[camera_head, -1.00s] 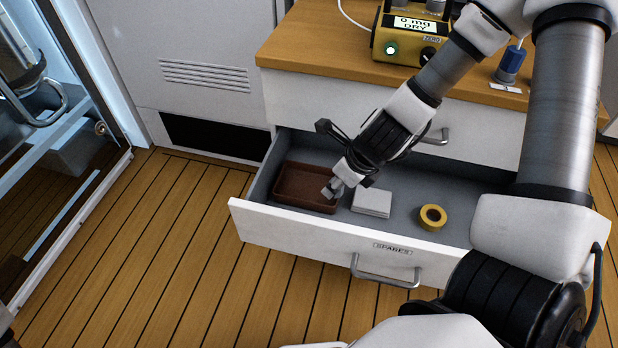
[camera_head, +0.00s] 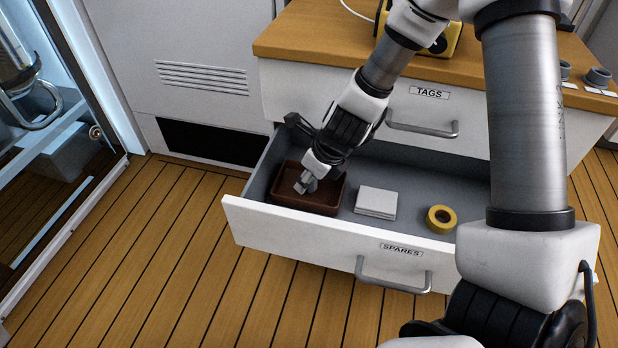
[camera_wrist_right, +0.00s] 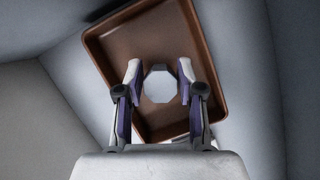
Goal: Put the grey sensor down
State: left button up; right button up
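My right gripper (camera_head: 306,183) reaches down over the brown tray (camera_head: 325,209) in the open drawer. In the right wrist view its two fingertips (camera_wrist_right: 160,76) are on either side of the grey eight-sided sensor (camera_wrist_right: 160,86) and appear to touch it. The sensor is in front of the tray's floor, and the tray's rim also shows in the wrist view (camera_wrist_right: 97,62). In the head view the sensor is small and hard to tell from the grey fingertips. Its height above the tray floor is unclear. My left gripper is not in view.
The drawer marked SPARES (camera_head: 300,229) also holds a pale square block (camera_head: 376,202) and a yellow ring (camera_head: 441,218). The wooden counter (camera_head: 300,38) above carries a yellow device (camera_head: 447,42) and grey round holders (camera_head: 597,78). A closed TAGS drawer (camera_head: 470,105) is above.

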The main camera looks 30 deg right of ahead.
jog(key=shift+o, duration=0.4)
jog(key=shift+r, duration=0.15)
jog(key=shift+r+p, duration=0.35)
jog(key=shift+p, duration=0.15)
jog(key=p+v, duration=1)
jog(key=v, duration=0.1)
jog(key=shift+s+r, duration=0.15)
jog(key=shift+s, duration=0.1)
jog(key=shift+d, duration=0.1)
